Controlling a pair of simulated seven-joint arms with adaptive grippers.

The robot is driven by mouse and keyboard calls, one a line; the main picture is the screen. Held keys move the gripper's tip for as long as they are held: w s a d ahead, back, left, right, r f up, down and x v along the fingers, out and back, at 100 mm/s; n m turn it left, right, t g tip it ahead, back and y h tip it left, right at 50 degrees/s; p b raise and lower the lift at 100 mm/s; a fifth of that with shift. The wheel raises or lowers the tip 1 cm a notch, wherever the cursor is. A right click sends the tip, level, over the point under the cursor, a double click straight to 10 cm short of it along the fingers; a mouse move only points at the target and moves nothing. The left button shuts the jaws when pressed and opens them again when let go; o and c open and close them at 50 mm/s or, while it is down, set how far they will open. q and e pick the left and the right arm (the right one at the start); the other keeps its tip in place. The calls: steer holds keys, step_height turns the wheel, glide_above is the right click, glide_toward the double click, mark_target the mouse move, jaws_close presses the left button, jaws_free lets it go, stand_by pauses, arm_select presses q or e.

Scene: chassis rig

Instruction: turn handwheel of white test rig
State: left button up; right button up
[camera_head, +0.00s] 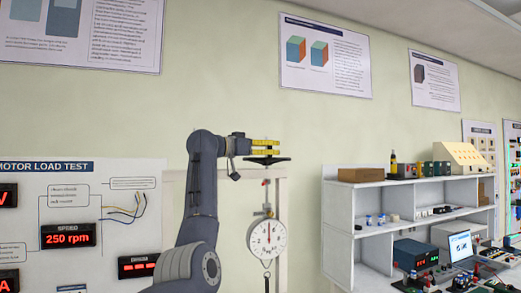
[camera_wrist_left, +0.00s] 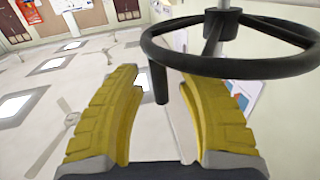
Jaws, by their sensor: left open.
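The black handwheel (camera_head: 268,160) sits on top of the white test rig frame (camera_head: 282,220), above a hanging spring-balance dial (camera_head: 266,240). My left gripper (camera_head: 265,147), with yellow fingers, is just above the wheel in the head view. In the left wrist view, the wheel rim (camera_wrist_left: 235,69) shows at upper right, and its dark handle peg (camera_wrist_left: 159,82) stands between the fingertips. The left gripper (camera_wrist_left: 158,88) is open, with gaps showing on both sides of the peg. The right finger overlaps the rim in the picture; contact cannot be told. My right gripper is not in view.
The rig's display board (camera_head: 90,190) reads "MOTOR LOAD TEST" and 250 rpm. A grey-white shelf unit (camera_head: 338,225) with boxes and instruments stands at right, with a laptop (camera_head: 461,246) near it. Wall posters hang above. The air between arm and shelf looks clear.

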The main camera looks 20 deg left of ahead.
arm_select(q)
steer(key=v, duration=1.1)
steer(key=shift+s+a, duration=0.3)
steer(key=shift+d+f, duration=0.1)
